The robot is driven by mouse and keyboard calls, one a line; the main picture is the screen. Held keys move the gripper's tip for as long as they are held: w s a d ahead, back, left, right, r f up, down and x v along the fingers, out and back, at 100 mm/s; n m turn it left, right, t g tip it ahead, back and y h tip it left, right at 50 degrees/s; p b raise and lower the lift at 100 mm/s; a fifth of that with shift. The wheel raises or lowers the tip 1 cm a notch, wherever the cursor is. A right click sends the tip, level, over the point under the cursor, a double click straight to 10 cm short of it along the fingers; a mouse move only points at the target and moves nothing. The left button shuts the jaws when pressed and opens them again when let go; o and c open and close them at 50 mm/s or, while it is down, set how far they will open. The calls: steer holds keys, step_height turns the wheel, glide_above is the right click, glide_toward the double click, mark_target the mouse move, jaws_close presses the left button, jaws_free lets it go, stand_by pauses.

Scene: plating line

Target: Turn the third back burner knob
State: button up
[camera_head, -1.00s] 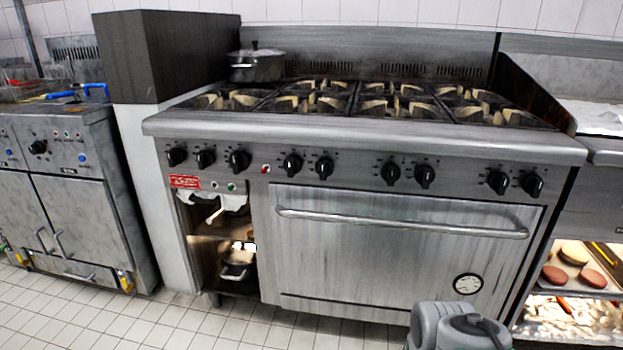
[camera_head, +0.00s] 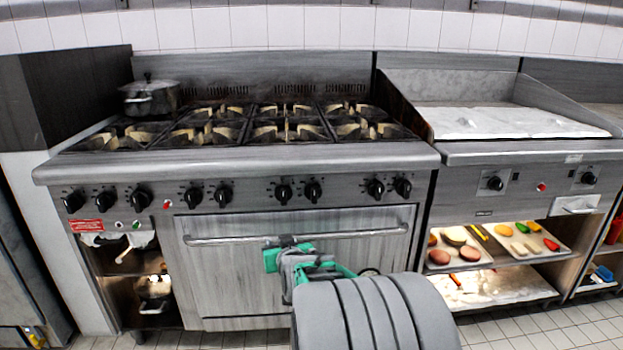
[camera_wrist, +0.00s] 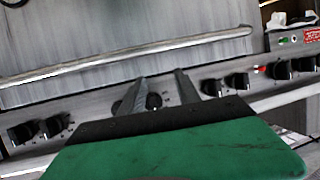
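The steel range has a row of black knobs along its front panel (camera_head: 255,191). The third pair from the left has a left knob (camera_head: 283,192) and a right knob (camera_head: 313,190). No label shows which knob serves a back burner. My gripper (camera_head: 291,262) is in front of the oven door, below that pair in the head view. In the upside-down wrist view, my gripper (camera_wrist: 158,88) is open. A black knob (camera_wrist: 153,102) appears between its two fingers, apparently that pair's left one. The left finger seems to hide its neighbour. I see no clear contact.
The oven handle (camera_head: 300,236) runs across the door below the knobs and close to my gripper. A lidded pot (camera_head: 150,97) stands at the hob's back left. A griddle (camera_head: 500,122) is to the right, above food trays (camera_head: 480,248).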

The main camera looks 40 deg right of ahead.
mark_target(314, 192)
steer(key=s+d+r+m+t+h+p, duration=0.1)
steer(key=s+d+r+m+t+h, duration=0.1)
steer(key=d+r+h, duration=0.55)
steer(key=w+d+y, duration=0.1)
steer(key=w+d, duration=0.1)
steer(key=w+d+y, duration=0.1)
steer(key=w+d, duration=0.1)
steer(key=d, duration=0.1)
steer(key=w+d+y+b, duration=0.1)
steer(key=w+d, duration=0.1)
steer(key=d, duration=0.1)
steer(key=shift+w, duration=0.15)
jaws_close()
